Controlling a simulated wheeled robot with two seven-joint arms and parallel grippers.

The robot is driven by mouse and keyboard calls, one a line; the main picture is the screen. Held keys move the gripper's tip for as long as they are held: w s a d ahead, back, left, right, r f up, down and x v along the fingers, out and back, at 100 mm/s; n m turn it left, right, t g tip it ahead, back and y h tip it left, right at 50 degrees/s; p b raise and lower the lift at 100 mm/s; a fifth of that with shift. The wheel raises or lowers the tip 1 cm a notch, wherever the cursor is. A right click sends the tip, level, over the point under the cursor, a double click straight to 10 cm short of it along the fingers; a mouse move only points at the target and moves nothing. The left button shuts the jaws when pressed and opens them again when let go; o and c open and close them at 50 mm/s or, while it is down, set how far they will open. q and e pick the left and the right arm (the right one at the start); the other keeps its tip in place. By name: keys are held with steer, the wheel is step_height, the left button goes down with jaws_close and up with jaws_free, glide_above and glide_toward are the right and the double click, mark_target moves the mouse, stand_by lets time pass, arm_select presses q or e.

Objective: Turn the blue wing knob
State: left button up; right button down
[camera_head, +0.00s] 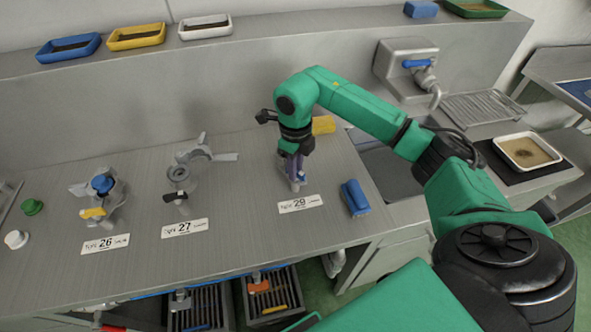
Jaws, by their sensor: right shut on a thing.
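My right gripper (293,174) points straight down at the fitting behind the label 29 (300,204). It is shut on the blue wing knob (300,178), of which only a small bluish part shows between and below the fingers. The knob's wings and its angle are mostly hidden by the gripper. My left gripper is not in view.
Label 26 (105,244) fronts a fitting with a blue top (102,184) and yellow lever (92,213). Label 27 (184,228) fronts a grey fitting with a black lever (175,197). A blue block (355,197) lies right of label 29; a sink is beyond.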

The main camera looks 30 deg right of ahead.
steer(key=m, duration=0.3)
steer(key=shift+m+b, duration=0.4)
steer(key=m, duration=0.3)
steer(key=shift+r+m+b, duration=0.1)
steer(key=shift+m+b, duration=0.2)
steer(key=m, duration=0.3)
steer(key=shift+w+m, duration=0.1)
steer(key=shift+m, duration=0.2)
steer(key=m, duration=0.3)
steer(key=shift+m+b, duration=0.3)
steer(key=m, duration=0.6)
steer(key=shift+r, duration=0.1)
steer(key=m, duration=0.6)
